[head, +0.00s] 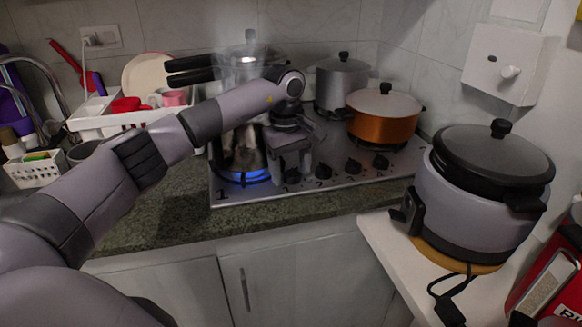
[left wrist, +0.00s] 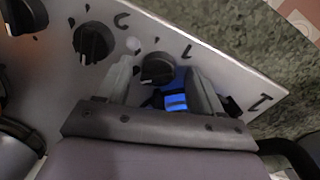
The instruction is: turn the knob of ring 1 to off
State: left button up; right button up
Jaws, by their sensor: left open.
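The knob of ring 1 (left wrist: 158,68) is black and round with a pale pointer mark, the end knob nearest the printed 1. In the left wrist view it sits between the two fingers of my left gripper (left wrist: 160,72), which is open with one finger on each side. I cannot tell whether either finger touches it. In the head view my left gripper (head: 292,163) is low over the front left of the steel cooktop (head: 250,192), partly covering this knob (head: 292,176). A blue flame (head: 244,176) glows under the steel pot (head: 240,152) at the left. My right gripper is not in view.
More knobs stand along the cooktop front, the nearest being a second knob (head: 323,172). An orange pot (head: 383,122) and a grey pot (head: 341,88) stand behind. A rice cooker (head: 470,205) is on the right counter. The granite counter (head: 160,218) in front is clear.

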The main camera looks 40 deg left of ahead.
pick_arm(q)
jog(key=c, duration=1)
jog(key=n+p, duration=0.2)
jog(key=n, duration=0.1)
jog(key=shift+r+n, duration=0.1)
jog(key=shift+n, duration=0.3)
jog(key=shift+c, duration=0.2)
jog(key=n+p, duration=0.1)
jog(key=n, duration=0.2)
jog(key=shift+y, duration=0.3)
jog(key=shift+d+n+p, duration=0.1)
jog(key=shift+n+p, duration=0.45)
jog(key=shift+n, duration=0.85)
jog(key=shift+f+n, duration=0.2)
jog(key=shift+n, duration=0.1)
